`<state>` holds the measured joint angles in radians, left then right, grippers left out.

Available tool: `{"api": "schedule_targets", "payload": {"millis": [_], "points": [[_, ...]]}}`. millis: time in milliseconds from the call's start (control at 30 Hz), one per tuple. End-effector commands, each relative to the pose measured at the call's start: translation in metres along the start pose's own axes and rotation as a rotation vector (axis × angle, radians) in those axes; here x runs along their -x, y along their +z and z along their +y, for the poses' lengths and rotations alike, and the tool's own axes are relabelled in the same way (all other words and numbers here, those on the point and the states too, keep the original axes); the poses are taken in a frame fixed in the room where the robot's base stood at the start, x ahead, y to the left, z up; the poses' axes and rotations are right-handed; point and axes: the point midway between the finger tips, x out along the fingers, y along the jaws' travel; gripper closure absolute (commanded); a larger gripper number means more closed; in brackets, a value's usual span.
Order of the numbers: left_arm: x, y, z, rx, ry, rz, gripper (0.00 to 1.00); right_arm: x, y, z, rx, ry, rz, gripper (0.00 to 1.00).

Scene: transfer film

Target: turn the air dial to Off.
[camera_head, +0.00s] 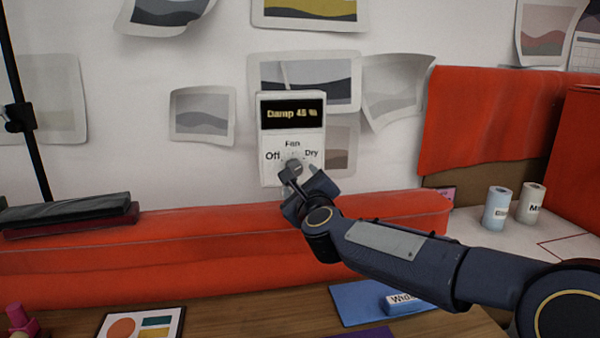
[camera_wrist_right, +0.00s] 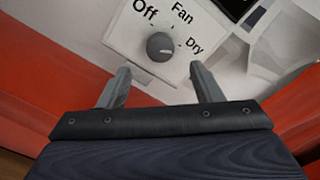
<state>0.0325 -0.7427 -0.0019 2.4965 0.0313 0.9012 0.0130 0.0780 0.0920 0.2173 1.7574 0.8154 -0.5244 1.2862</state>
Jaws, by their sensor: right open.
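A white wall unit (camera_head: 264,140) carries a black display reading "Damp 45 %" and the labels Off, Fan and Dry. Its air dial, a round dark grey knob (camera_wrist_right: 160,47), shows in the right wrist view below the labels, with Off to its left, Fan above and Dry to its right. I cannot tell which label its mark points at. My right gripper (camera_head: 300,174) is in front of the lower part of the unit and partly covers the dial area. In the wrist view the open fingers (camera_wrist_right: 160,72) stand apart, with the knob beyond their tips, between them.
A red padded ledge (camera_head: 130,250) runs below the unit. Loose picture sheets (camera_head: 203,114) hang on the wall around it. Two labelled rolls (camera_head: 497,208) stand on the white surface at right. A dark stack (camera_head: 65,212) lies at left.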

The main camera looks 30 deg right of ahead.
Motion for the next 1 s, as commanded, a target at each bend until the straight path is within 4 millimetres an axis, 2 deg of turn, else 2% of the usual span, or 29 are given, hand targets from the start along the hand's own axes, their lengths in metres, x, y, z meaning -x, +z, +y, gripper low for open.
{"api": "schedule_targets", "payload": {"millis": [433,600,833,867,1000], "points": [[0.011,-0.005,0.005,0.0,0.0,0.0,0.64,-0.064,0.0,-0.001,0.001,0.0,0.002,0.41],[0.012,-0.006,0.005,0.0,0.0,0.0,0.64,-0.074,0.0,-0.001,0.002,-0.001,0.002,0.41],[0.012,-0.006,0.005,0.0,0.0,0.0,0.64,-0.075,-0.001,-0.001,0.002,0.0,0.001,0.41],[0.012,-0.006,0.005,0.0,0.0,0.0,0.64,-0.075,-0.001,-0.001,0.003,0.0,0.001,0.42],[0.012,-0.006,0.005,0.0,0.0,0.0,0.64,-0.074,-0.001,-0.001,0.003,0.0,0.001,0.6]]}}
